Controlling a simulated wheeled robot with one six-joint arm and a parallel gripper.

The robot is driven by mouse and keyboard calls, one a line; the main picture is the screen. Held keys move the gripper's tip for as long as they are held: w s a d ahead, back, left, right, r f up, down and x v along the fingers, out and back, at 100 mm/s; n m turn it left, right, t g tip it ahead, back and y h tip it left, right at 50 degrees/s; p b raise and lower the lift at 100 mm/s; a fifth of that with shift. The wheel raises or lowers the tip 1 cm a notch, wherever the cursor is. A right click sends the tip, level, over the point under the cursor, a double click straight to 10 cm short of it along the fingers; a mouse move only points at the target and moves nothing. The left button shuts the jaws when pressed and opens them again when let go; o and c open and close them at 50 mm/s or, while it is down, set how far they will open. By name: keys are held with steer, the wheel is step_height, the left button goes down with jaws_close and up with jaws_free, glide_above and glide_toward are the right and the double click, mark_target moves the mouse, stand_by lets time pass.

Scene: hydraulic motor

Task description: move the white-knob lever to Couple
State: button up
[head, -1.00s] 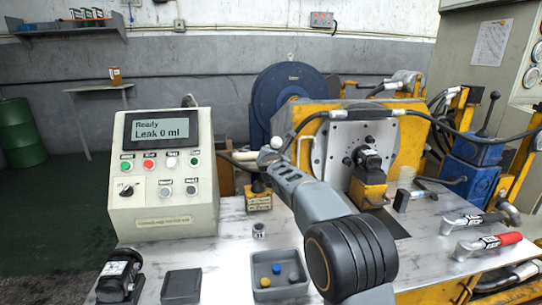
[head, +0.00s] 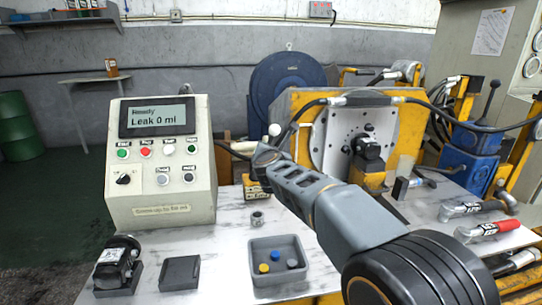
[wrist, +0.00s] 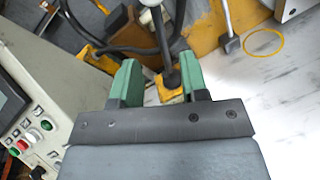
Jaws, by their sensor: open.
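The white-knob lever (head: 274,130) stands on a small yellow base (head: 250,186) beside the control console. In the wrist view its white knob (wrist: 150,3) is at the top edge, and its dark shaft runs down between the green fingers to the yellow base (wrist: 172,97). My gripper (wrist: 160,62) is open, with one finger on each side of the shaft in that view. I cannot tell whether either finger touches it. In the head view my wrist covers part of the lever, and the fingers are hard to make out. No Couple marking is readable.
The console (head: 160,165) reads "Leak 0 ml" and stands close on the left. The yellow motor stand (head: 300,110) with hoses is behind and right. A grey tray (head: 278,281) with small caps and a metal fitting (head: 257,218) lie in front.

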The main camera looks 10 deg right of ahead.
steer(key=shift+s+a+r, duration=0.15)
steer(key=shift+s, duration=1.15)
steer(key=s+r+n+g+y+p, duration=0.45)
steer(key=s+r+n+p, duration=0.6)
steer(key=n+p, duration=0.85)
steer(key=s+d+n+g+h+p, duration=0.1)
steer(key=s+d+n+g+p, duration=0.3)
steer(key=s+n, duration=0.5)
steer(key=s+d+n+g+h+p, duration=0.2)
steer(key=s+d+n+g+p, duration=0.2)
steer(key=s+n, duration=0.6)
steer(key=shift+s+f+n+p, duration=0.2)
steer(key=shift+f+n+p, duration=0.2)
steer(key=shift+n+p, duration=1.3)
steer(key=shift+b, duration=0.3)
